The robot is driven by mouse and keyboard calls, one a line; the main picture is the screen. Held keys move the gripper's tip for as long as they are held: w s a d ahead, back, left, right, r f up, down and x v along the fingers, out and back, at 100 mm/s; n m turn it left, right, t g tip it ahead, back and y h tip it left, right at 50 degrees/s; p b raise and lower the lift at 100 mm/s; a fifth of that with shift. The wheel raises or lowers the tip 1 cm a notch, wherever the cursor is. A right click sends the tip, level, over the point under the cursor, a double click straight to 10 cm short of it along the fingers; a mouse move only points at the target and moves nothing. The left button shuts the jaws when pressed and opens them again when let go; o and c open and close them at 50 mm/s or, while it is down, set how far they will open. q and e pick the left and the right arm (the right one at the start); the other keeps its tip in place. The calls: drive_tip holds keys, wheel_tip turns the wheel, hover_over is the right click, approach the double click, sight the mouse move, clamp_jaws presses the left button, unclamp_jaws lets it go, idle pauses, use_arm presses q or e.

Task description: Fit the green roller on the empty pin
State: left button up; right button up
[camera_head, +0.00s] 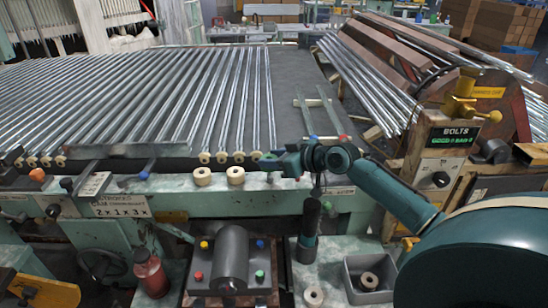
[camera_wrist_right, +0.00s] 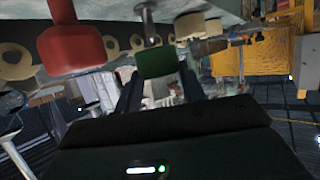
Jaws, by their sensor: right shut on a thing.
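The green roller (camera_wrist_right: 156,63) is between the fingertips of my right gripper (camera_wrist_right: 158,78) in the right wrist view, and the gripper is shut on it. A shiny metal pin (camera_wrist_right: 148,20) shows just above the roller; I cannot tell whether they touch. A larger red roller (camera_wrist_right: 70,47) is to the left, and cream rollers (camera_wrist_right: 189,25) are on both sides. In the head view my right arm (camera_head: 335,158) reaches in from the right to the machine's front edge. It is unclear there where its fingertips end. My left gripper is not in view.
A control post (camera_head: 452,150) stands at right.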

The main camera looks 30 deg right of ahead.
drive_tip(key=shift+f+b, duration=0.5)
drive_tip(key=shift+f, duration=0.2)
drive_tip(key=shift+r, duration=0.1)
drive_tip(key=shift+r+p, duration=0.75)
drive_tip(key=shift+f+b, duration=0.7)
drive_tip(key=shift+f, duration=0.1)
idle(1.1)
drive_tip(key=o, duration=1)
drive_tip(key=shift+f, duration=0.1)
drive_tip(key=shift+o, duration=0.2)
